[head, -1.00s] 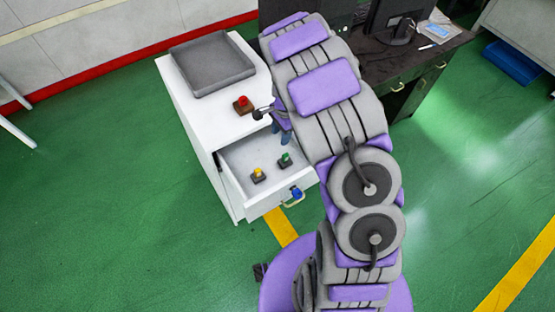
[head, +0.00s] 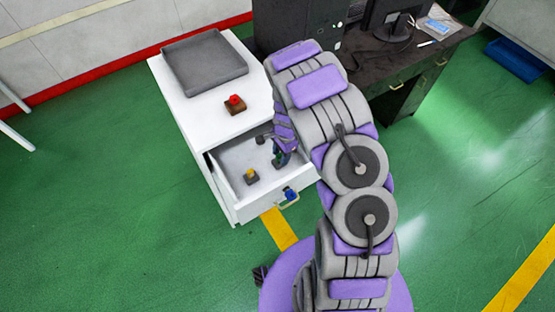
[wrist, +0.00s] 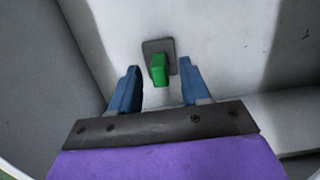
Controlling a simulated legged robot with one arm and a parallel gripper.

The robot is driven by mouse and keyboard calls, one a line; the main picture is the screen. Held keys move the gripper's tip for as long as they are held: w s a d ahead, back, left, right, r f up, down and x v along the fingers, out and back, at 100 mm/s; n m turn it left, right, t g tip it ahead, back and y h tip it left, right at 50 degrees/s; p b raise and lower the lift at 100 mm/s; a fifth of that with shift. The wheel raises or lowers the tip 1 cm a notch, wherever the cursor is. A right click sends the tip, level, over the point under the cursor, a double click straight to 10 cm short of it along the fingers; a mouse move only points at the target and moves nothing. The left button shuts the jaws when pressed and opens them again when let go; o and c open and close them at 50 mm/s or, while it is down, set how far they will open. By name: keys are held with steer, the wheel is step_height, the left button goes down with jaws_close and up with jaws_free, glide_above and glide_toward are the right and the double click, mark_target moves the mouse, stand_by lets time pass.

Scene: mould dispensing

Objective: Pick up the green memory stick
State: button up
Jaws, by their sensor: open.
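The green memory stick (wrist: 158,70) stands on a small dark grey base (wrist: 155,46) on the drawer floor in the wrist view. My gripper (wrist: 160,88) is open, its two blue fingers on either side of the line to the stick, with nothing held between them. In the wrist view the stick shows between and just beyond the fingertips; I cannot tell how far below them it is. In the head view my gripper (head: 282,158) is down in the open drawer (head: 230,162), and my arm hides the green stick there.
A yellow item (head: 250,175) on a dark base sits in the drawer, left of my gripper. A red item (head: 234,101) and a grey tray (head: 203,65) rest on the white cabinet top (head: 195,104).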

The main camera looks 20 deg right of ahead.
mark_target(279, 155)
steer(key=shift+d+f, duration=0.5)
steer(key=shift+d, duration=0.3)
steer(key=a, duration=0.4)
steer(key=c, duration=0.4)
steer(key=shift+c, duration=0.6)
steer(key=d, duration=0.3)
steer(key=shift+d, duration=0.15)
jaws_close()
steer(key=shift+a+r, duration=0.15)
steer(key=shift+a, duration=0.95)
step_height(279, 155, up, 13)
steer(key=d+p, duration=0.1)
steer(key=p, duration=0.3)
steer(key=shift+d, duration=0.3)
